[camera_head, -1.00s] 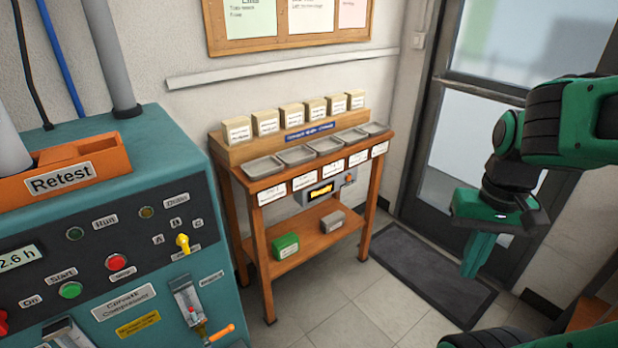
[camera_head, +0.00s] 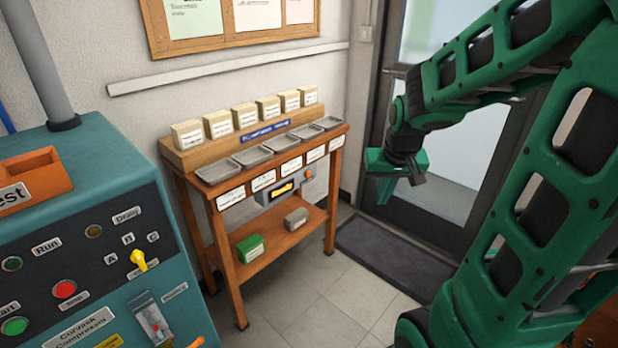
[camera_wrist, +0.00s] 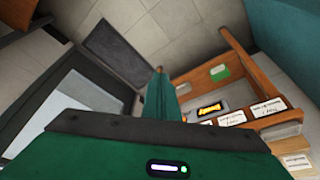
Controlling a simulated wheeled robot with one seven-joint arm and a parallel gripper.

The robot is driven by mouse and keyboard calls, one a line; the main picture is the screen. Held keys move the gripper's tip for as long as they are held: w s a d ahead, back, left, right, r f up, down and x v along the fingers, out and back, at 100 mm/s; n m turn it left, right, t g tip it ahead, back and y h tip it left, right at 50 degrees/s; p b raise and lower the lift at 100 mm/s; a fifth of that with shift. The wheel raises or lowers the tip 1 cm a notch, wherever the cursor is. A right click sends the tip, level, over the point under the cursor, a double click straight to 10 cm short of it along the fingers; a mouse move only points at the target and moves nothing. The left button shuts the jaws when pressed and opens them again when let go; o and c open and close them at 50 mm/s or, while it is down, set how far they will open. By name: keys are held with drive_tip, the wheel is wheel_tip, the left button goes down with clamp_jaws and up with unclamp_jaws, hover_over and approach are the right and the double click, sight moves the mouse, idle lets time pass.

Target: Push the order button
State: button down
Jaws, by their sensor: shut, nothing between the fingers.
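A grey box (camera_head: 285,190) with a lit yellow display hangs under the front of the wooden bench (camera_head: 227,284). An orange button (camera_head: 308,174) sits at its right end; I cannot read any label on it. The box also shows in the wrist view (camera_wrist: 223,103), where I cannot make out the button. My green gripper (camera_head: 384,188) is shut and empty. It is in the air to the right of the bench, apart from the box and button. Its fingers (camera_wrist: 158,72) point forward in the wrist view.
A teal compressor panel (camera_head: 90,250) stands at the left. The bench carries grey trays (camera_head: 253,156) and a row of labelled boxes (camera_head: 245,116); its lower shelf holds a green box (camera_head: 250,247) and a grey block (camera_head: 296,218). A dark mat (camera_head: 395,255) lies before the door.

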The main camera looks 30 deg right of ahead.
drive_tip(key=w+d+f+t, duration=0.1)
drive_tip(key=w+f+t, duration=0.1)
drive_tip(key=w, duration=0.7)
drive_tip(key=w+d+f+t, duration=0.1)
drive_tip(key=w+f+t, duration=0.1)
drive_tip(key=w, duration=0.7)
drive_tip(key=t, duration=0.5)
approach(308, 174)
drive_tip(key=s+r, duration=0.6)
drive_tip(key=r, duration=0.1)
drive_tip(key=w+d+f+m+t+h, duration=0.2)
drive_tip(key=w+f+t, duration=0.2)
drive_tip(key=w+f, duration=0.15)
drive_tip(key=s+d+f+m+t+h, duration=0.1)
drive_tip(key=s+d+f+m+h, duration=0.2)
drive_tip(key=f, duration=0.4)
drive_tip(key=shift+s+m+h, duration=0.15)
drive_tip(key=shift+m+h, duration=0.65)
drive_tip(key=shift+m, duration=0.3)
drive_tip(key=w+a, duration=0.3)
drive_tip(key=w, duration=0.5)
